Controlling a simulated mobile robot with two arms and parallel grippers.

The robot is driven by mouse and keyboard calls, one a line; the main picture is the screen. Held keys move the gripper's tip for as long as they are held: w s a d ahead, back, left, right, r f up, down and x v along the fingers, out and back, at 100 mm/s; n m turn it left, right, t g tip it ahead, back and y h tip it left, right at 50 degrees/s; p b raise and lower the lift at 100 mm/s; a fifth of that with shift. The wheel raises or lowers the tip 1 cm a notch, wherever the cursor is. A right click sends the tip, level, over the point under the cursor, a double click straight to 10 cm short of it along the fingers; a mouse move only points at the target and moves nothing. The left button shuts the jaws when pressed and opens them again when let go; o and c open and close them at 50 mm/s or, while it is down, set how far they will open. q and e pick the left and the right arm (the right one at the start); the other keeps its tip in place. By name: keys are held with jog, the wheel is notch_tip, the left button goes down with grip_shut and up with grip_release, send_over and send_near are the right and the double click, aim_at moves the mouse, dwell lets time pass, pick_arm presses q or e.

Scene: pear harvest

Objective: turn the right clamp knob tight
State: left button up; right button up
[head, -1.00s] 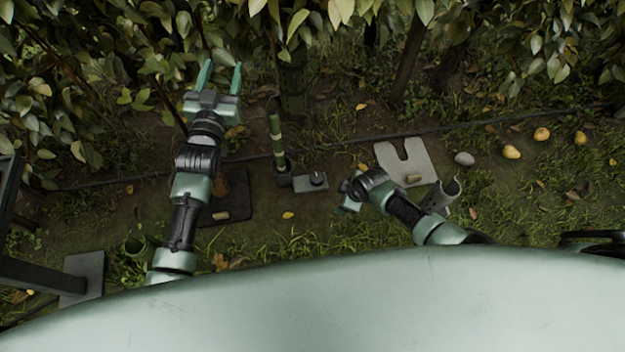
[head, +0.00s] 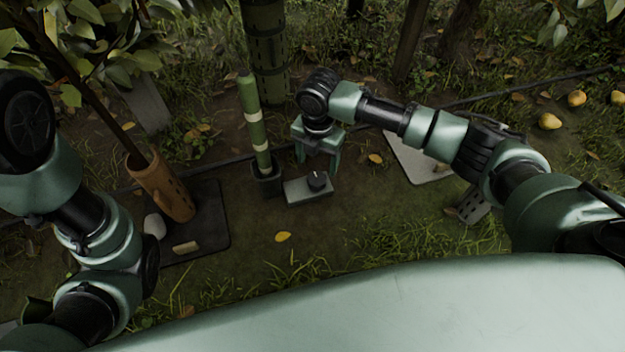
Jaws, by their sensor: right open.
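A dark round clamp knob (head: 317,180) stands on a low grey block (head: 298,192) on the ground near the middle of the head view. The block sits beside the dark socket (head: 267,180) of an upright green post with pale bands (head: 254,128). My right gripper (head: 319,159) points down just above and behind the knob. Its two green fingers are spread and nothing shows between them. I cannot tell whether a finger touches the knob. My left arm is at the left edge, and its gripper does not show.
A brown perforated tube (head: 166,188) around a thin trunk leans over a dark mat (head: 212,228) with a small tan block (head: 185,247). A pale notched plate (head: 408,163) lies under my right arm. Yellow pears (head: 550,121) lie far right. Ground before the block is open.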

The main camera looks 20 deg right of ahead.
aim_at(317, 178)
jog(key=shift+f, duration=0.2)
notch_tip(317, 178, down, 7)
jog(key=b, duration=0.6)
jog(key=shift+f, duration=0.2)
jog(key=shift+r, duration=0.1)
jog(key=c, duration=1.3)
jog(key=shift+c, duration=0.3)
